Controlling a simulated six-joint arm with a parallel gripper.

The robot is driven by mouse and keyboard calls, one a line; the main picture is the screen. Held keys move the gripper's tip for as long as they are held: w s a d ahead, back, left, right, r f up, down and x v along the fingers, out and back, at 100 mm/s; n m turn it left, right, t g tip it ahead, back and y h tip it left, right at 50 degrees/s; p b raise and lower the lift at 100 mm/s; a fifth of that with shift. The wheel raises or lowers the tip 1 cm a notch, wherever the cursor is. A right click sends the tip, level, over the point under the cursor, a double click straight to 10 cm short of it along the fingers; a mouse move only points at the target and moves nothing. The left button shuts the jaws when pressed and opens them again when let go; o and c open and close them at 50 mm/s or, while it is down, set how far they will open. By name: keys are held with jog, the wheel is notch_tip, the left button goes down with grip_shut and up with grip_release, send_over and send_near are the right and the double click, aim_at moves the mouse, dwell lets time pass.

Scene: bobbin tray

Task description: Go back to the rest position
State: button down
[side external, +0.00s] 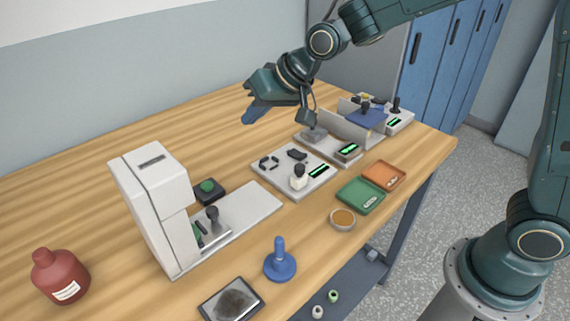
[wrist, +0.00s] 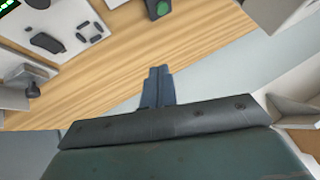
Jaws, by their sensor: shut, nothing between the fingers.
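My gripper (side external: 250,117) is in the air above the back of the wooden table (side external: 100,195), left of the arm's wrist in the side external view. Its blue fingers are together and hold nothing. In the wrist view the shut fingers (wrist: 158,85) show at the centre, over bare wood. No object touches the gripper.
White device plates (side external: 290,170) stand below and right of the gripper. A green tray (side external: 360,195), orange tray (side external: 384,175) and blue-handled stamp (side external: 280,262) lie nearer the front edge.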

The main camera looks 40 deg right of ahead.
jog(key=s+d+r+h, duration=0.1)
jog(key=s+d+r, duration=0.2)
jog(key=s+d, duration=0.3)
jog(key=s+d+r+h, duration=0.1)
jog(key=s+d+r, duration=0.2)
jog(key=s, duration=0.5)
jog(key=s+d+g+h, duration=0.1)
jog(key=s+d, duration=0.2)
jog(key=s, duration=0.5)
jog(key=s+d+f+n, duration=0.1)
jog(key=s+d, duration=0.2)
jog(key=s, duration=0.5)
jog(key=shift+f+g+h, duration=0.15)
jog(key=shift+g+h, duration=0.25)
jog(key=shift+w, duration=0.1)
dwell(1.1)
